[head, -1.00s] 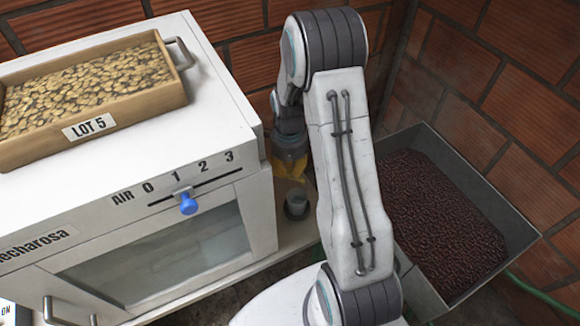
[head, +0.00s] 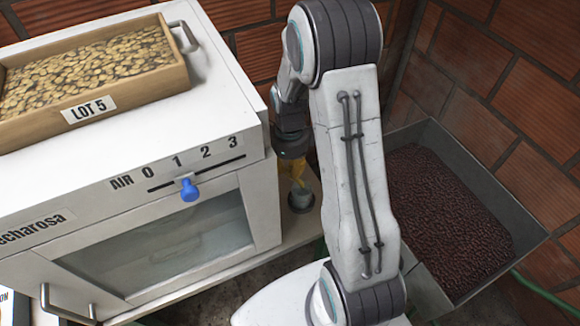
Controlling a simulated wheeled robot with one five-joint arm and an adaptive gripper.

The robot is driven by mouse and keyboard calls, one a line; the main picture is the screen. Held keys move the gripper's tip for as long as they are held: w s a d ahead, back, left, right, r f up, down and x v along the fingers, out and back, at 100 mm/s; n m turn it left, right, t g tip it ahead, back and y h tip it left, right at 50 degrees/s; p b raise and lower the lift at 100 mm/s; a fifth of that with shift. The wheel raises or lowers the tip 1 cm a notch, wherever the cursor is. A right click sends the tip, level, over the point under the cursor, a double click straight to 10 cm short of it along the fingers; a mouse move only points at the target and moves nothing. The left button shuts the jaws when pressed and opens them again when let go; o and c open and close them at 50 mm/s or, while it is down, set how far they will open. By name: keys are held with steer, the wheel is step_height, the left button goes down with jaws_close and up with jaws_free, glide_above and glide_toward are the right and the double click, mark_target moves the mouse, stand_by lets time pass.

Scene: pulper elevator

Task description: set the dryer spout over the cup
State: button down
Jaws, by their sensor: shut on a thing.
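The dryer is a white cabinet (head: 110,170) on the left in the head view. Its yellow spout (head: 297,172) shows at the cabinet's right side, partly hidden by my gripper and arm. My gripper (head: 292,153) is shut on the spout; its fingertips are hard to make out. A small grey cup (head: 300,199) stands on a pale ledge just below the spout. The spout's lower end appears above the cup, but I cannot tell whether it is exactly centred.
A wooden tray (head: 150,92) labelled LOT 5, full of pale beans, sits on the cabinet. A blue AIR slider knob (head: 189,190) is near 1. A metal bin (head: 505,200) of dark cherries stands at right. Brick walls close off the back.

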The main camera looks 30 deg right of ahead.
mark_target(289, 169)
steer(key=shift+s+f, duration=0.1)
steer(key=shift+s, duration=0.1)
steer(key=c, duration=1.1)
jaws_free()
steer(key=shift+w, duration=0.15)
steer(key=shift+r, duration=0.2)
step_height(289, 169, up, 12)
steer(key=shift+f, duration=0.15)
